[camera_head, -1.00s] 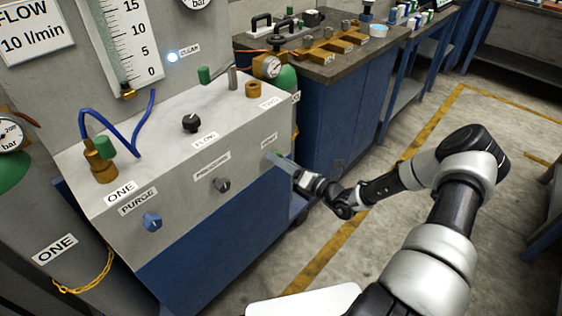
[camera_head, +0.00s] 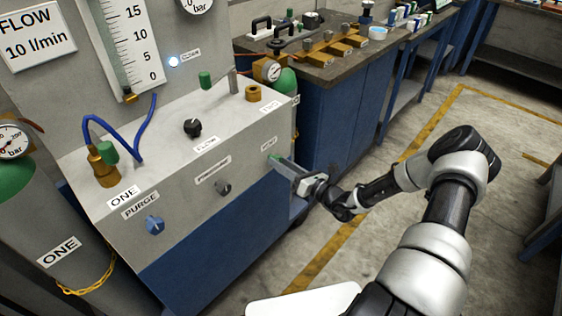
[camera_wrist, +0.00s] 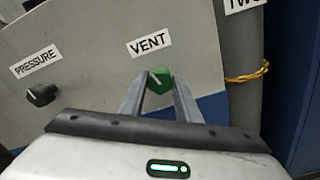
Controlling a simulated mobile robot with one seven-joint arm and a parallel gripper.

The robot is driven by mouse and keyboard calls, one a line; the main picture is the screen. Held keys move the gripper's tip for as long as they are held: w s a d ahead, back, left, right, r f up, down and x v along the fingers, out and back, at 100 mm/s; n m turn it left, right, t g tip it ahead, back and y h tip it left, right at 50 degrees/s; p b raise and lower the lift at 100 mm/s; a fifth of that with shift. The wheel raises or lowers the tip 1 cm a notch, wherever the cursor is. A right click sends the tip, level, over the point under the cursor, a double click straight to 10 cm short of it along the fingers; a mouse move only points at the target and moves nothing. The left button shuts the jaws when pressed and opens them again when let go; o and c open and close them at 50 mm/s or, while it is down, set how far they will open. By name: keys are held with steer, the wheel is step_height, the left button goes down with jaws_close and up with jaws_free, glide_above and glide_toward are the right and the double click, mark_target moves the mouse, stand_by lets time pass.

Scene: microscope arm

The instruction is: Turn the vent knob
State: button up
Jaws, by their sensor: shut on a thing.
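The green vent knob (camera_wrist: 160,76) sits on the sloped grey panel below the VENT label (camera_wrist: 149,44). A pale pointer line on its face runs slantwise in the wrist view. In the head view only a small green part of the knob (camera_head: 273,158) shows beside my fingers. My gripper (camera_wrist: 159,84) is shut on the knob, with one finger on its left side and one on its right. In the head view my gripper (camera_head: 279,164) reaches the panel's right end from the right.
The black pressure knob (camera_wrist: 41,95) is left of the vent knob. A blue bench (camera_head: 345,120) stands behind.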

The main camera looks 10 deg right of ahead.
steer(key=n+p, duration=0.4)
steer(key=n, duration=0.9)
steer(key=shift+n, duration=0.5)
steer(key=o, duration=1.1)
steer(key=shift+c, duration=0.2)
steer(key=shift+d, duration=0.1)
steer(key=p+v, duration=0.1)
steer(key=v, duration=1.6)
steer(key=shift+s, duration=0.15)
